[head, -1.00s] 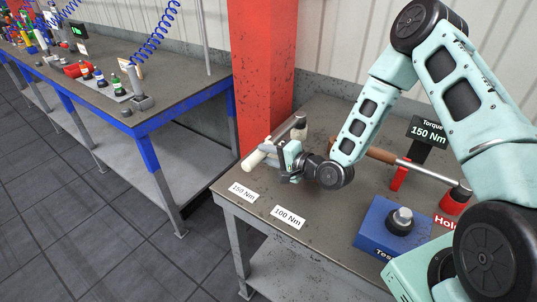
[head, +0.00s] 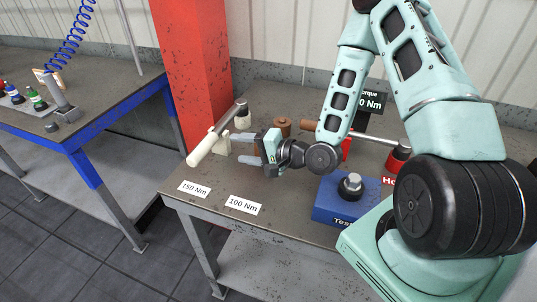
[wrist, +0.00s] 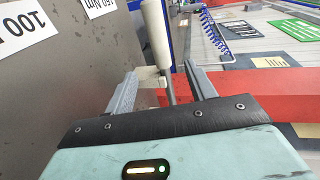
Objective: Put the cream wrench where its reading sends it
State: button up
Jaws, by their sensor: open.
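The cream wrench (head: 203,147) rests at the table's left rear in the head view, behind the 150 Nm card (head: 194,189). Its cream handle points toward the front edge, its metal shaft toward the back. In the wrist view the cream handle (wrist: 157,35) lies beyond the open fingers (wrist: 161,75). The 100 Nm card (head: 243,205) lies to the right.
A blue tester block (head: 330,213) with a metal stud and a red holder (head: 398,158) stand to the right. A brown-handled wrench (head: 283,126) lies behind my gripper. A red pillar (head: 195,70) rises behind the table's left end. Another bench stands left.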

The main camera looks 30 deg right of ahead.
jog(key=p+v, duration=0.6)
jog(key=v, duration=0.1)
jog(key=shift+s, duration=0.15)
jog(key=shift+d+r, duration=0.1)
dwell(0.3)
jog(key=a+n+g+h+b, duration=0.35)
jog(key=a+n+g, duration=0.45)
jog(key=n, duration=0.4)
jog(key=s+a+r+n+g+h+b, duration=0.1)
jog(key=s+a+r+n, duration=0.1)
jog(key=s, duration=0.4)
jog(key=s+a+r+n+g+h+b, duration=0.1)
jog(key=s+a+r+n+g+h, duration=0.1)
jog(key=s+r, duration=0.3)
jog(key=s+a+r+n+g+h, duration=0.1)
jog(key=s+a+r+n, duration=0.1)
jog(key=s, duration=0.6)
jog(key=shift+a+r+n+g+b, duration=0.4)
jog(key=shift+a+r, duration=0.45)
jog(key=shift+h, duration=0.25)
